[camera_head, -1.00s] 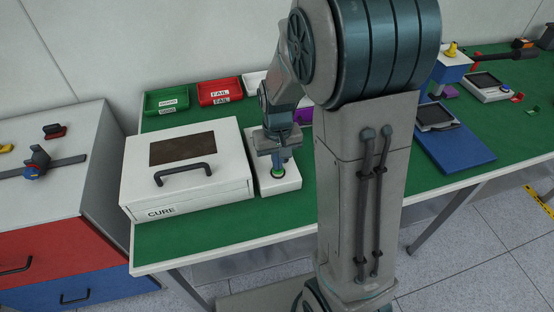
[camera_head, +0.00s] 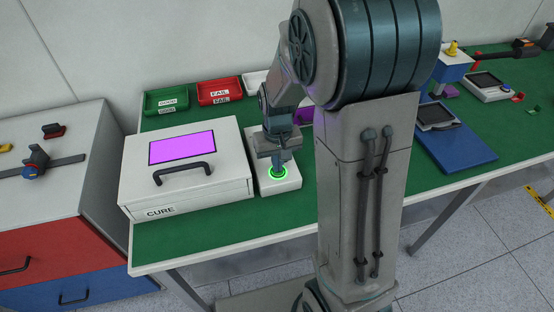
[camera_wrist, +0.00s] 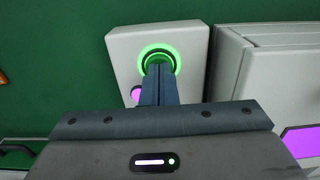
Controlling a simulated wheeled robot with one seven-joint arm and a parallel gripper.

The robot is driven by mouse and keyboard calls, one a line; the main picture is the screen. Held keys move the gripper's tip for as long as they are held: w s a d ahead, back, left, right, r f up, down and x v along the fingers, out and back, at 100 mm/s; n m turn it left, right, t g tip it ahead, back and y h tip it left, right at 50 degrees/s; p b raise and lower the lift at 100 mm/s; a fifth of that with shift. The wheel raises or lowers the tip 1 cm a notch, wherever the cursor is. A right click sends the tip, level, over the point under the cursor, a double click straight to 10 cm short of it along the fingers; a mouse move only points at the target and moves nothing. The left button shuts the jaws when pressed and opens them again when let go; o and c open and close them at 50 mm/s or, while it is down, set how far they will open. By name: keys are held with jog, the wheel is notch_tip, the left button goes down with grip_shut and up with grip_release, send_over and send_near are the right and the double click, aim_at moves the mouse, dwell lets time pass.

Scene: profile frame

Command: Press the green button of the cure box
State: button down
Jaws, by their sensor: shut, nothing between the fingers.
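The cure box (camera_head: 222,188) is a white box with a dark handle and a CURE label, on the left of the green bench. Its top window (camera_head: 182,148) is lit purple. The green button (camera_head: 278,172) is on a white panel (camera_head: 287,186) at the box's right side, and its ring glows bright green. In the wrist view the glowing button ring (camera_wrist: 158,50) surrounds my fingertips. My gripper (camera_head: 278,166) is shut and empty, pointing down with its fingertips at the button. The fingers hide the button's middle, so contact depth cannot be seen.
A green GOOD tray (camera_head: 166,102) and a red FAIL tray (camera_head: 219,91) stand behind the box. A purple item (camera_head: 303,116) lies behind my arm. A blue board (camera_head: 458,150) with a device is at the right. Bare green bench lies in front of the box.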

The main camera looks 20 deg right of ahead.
notch_tip(320, 180, up, 13)
jog(key=p, duration=0.1)
jog(key=shift+r+p, duration=0.2)
jog(key=shift+p, duration=0.15)
dwell(0.3)
